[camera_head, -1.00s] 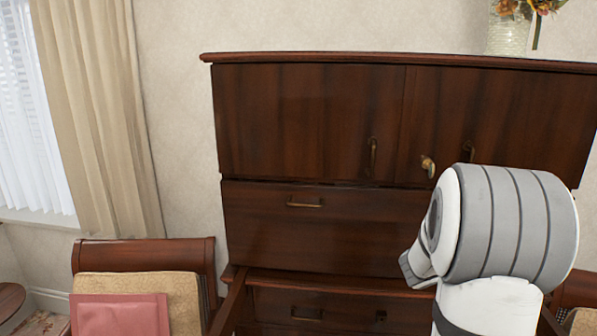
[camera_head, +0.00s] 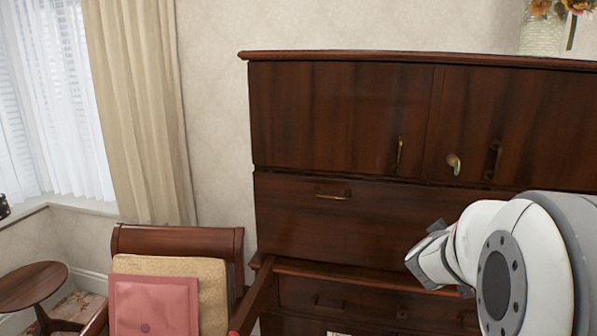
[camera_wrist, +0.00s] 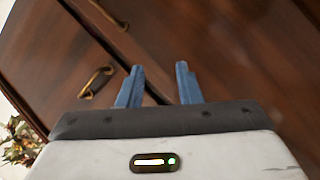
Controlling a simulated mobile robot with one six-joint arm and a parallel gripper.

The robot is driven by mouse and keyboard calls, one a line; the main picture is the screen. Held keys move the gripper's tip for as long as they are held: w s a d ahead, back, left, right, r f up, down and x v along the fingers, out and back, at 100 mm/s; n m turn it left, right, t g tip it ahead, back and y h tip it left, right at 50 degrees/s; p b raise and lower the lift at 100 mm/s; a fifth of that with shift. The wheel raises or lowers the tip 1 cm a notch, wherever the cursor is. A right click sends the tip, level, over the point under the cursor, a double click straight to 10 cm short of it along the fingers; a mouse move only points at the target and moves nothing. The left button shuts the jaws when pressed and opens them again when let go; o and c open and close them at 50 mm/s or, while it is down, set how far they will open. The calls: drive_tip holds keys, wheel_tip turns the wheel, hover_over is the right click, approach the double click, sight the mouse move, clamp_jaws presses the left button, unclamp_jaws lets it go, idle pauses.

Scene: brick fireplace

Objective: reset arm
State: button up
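My gripper (camera_wrist: 158,85) shows in the wrist view with its two blue fingers apart and nothing between them. Beyond the fingers is the dark wooden cabinet front, tilted in the picture, with a brass handle (camera_wrist: 97,82) left of the fingers. In the head view my white and grey arm (camera_head: 515,270) is folded at the lower right, in front of the cabinet. My fingers are not visible in the head view.
The tall dark wooden cabinet (camera_head: 340,115) fills the middle and right, its doors and drawers closed. A chair with a pink cushion (camera_head: 153,306) stands at the lower left. A small round table (camera_head: 30,287) is by the curtained window. A flower vase (camera_head: 540,35) stands on top.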

drive_tip(key=s+a+f+n+y, duration=0.15)
drive_tip(key=a+y, duration=0.35)
drive_tip(key=a, duration=0.5)
drive_tip(key=s+a+f+y, duration=0.25)
drive_tip(key=a+y, duration=0.25)
drive_tip(key=a, duration=0.5)
drive_tip(key=s+a+f+m+g, duration=0.1)
drive_tip(key=s+a+f+g, duration=0.1)
drive_tip(key=s, duration=0.7)
drive_tip(key=s+a+f+m+g+y, duration=0.1)
drive_tip(key=s+a+f+g, duration=0.2)
drive_tip(key=s, duration=0.7)
drive_tip(key=a+g, duration=0.1)
drive_tip(key=g, duration=0.1)
drive_tip(key=shift+s+g+b, duration=0.2)
drive_tip(key=shift+g+b, duration=0.1)
drive_tip(key=shift+b, duration=0.1)
